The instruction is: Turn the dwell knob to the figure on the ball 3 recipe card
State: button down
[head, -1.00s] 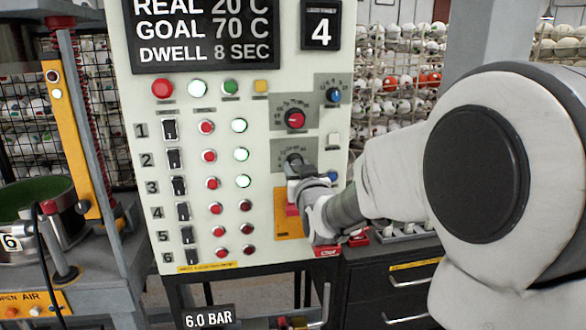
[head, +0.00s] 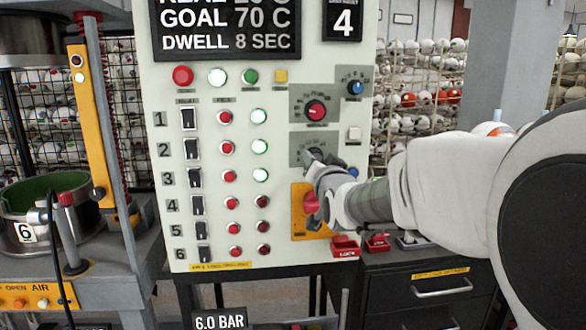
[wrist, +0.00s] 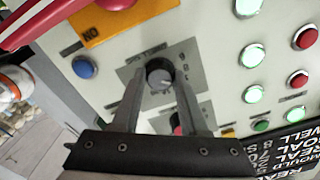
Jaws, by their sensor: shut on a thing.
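The dwell knob (wrist: 160,75) is a dark round knob on a grey scale plate (wrist: 188,70) of the pale control panel. In the wrist view the two fingers of my gripper (wrist: 158,92) stand on either side of it, shut on it. In the head view my gripper (head: 312,160) reaches the lower grey plate (head: 300,146) from the right and covers the knob, so its pointer is hidden there. The display (head: 226,28) reads DWELL 8 SEC and GOAL 70 C. A recipe card for ball 3 is not in view.
A red-capped knob (head: 316,111) sits just above, with blue buttons (head: 354,87) to the right. A red handle on an orange plate (head: 298,222) lies just below my gripper. Lit buttons and switches fill the panel's left. A press (head: 40,215) stands at the left.

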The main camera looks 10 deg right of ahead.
jog(key=shift+c, duration=2.2)
grip_release()
jog(key=s, duration=1.7)
jog(key=shift+s, duration=0.2)
